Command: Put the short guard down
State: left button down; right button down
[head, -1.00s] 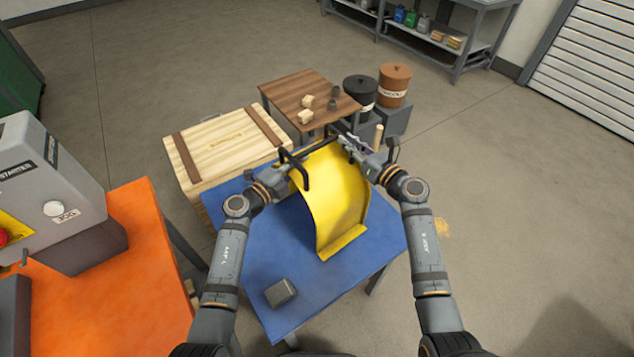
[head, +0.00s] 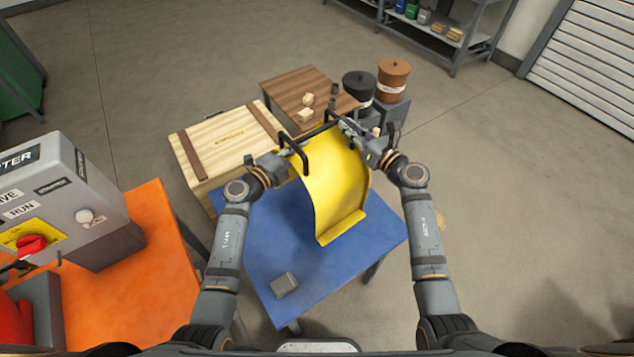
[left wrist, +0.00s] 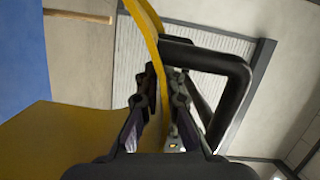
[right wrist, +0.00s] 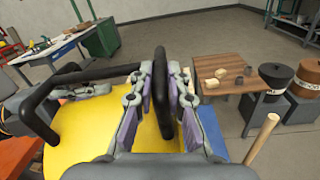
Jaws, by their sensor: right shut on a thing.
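The short guard is a curved yellow sheet (head: 335,195) with black handles, above the blue table (head: 262,245) in the head view. Its lower flange is over the table; I cannot tell if it touches. My right gripper (head: 352,132) is shut on a black handle at the guard's far right, also seen between the fingers in the right wrist view (right wrist: 163,95). My left gripper (head: 284,165) is at the guard's left edge. In the left wrist view its fingers (left wrist: 160,100) straddle the yellow edge, beside a black handle (left wrist: 240,85); whether they clamp it is unclear.
A grey block (head: 284,285) lies on the near part of the blue table. A wooden crate (head: 222,145) and a brown table (head: 300,90) with small blocks stand behind. An orange bench (head: 130,280) with a grey control box (head: 65,195) is at left. Open floor lies to the right.

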aim_at(303, 170)
pick_arm(q)
jog(key=shift+f, duration=0.1)
pick_arm(e)
jog(key=shift+w+r, duration=0.1)
jog(key=shift+r, duration=0.05)
